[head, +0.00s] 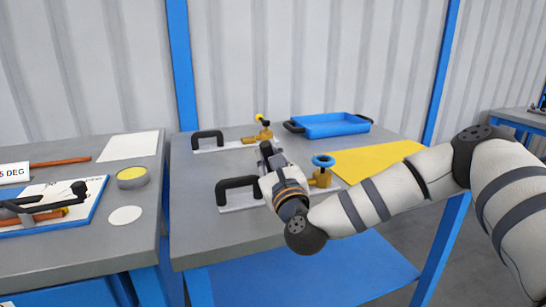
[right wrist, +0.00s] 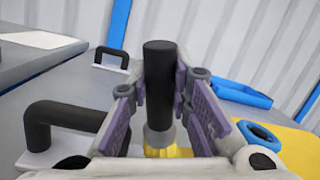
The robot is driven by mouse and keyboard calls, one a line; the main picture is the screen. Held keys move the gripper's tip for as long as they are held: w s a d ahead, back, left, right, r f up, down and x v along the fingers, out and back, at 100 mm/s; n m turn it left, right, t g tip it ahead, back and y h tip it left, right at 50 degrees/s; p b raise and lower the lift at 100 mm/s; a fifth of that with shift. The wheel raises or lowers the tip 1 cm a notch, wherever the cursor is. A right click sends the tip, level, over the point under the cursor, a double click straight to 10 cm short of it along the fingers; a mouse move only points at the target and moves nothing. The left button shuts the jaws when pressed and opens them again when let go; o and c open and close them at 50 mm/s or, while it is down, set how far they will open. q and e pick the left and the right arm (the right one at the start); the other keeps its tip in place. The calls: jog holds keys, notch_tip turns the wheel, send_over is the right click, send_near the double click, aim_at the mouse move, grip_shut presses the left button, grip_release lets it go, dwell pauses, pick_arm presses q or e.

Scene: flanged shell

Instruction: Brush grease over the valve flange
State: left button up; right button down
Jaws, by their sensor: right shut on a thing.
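My right gripper (right wrist: 160,100) is shut on an upright dark cylindrical handle (right wrist: 161,75). A grey collar (right wrist: 157,138) shows below the handle. Yellow material (right wrist: 165,152) lies under the collar; I cannot tell whether it is bristles or brass behind. In the head view my right gripper (head: 268,158) is over the middle table, left of a brass valve (head: 320,180) with a blue handwheel (head: 323,160). The handwheel also shows at the right in the right wrist view (right wrist: 261,137). My arm hides the valve's left part and flange. My left gripper is not in view.
A black-handled white plate (head: 238,187) stands left of my right gripper. A second brass valve (head: 265,132) is behind. A blue tray (head: 330,126) and yellow mat (head: 375,160) lie rightward. A round tin with yellow contents (head: 132,176) sits on the left table.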

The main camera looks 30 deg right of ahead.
jog(key=shift+r, duration=0.15)
jog(key=shift+r+p, duration=1.8)
jog(key=shift+r, duration=2.8)
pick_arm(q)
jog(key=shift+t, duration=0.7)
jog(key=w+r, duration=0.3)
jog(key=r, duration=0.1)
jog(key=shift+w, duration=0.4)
pick_arm(e)
jog(key=shift+f, duration=0.2)
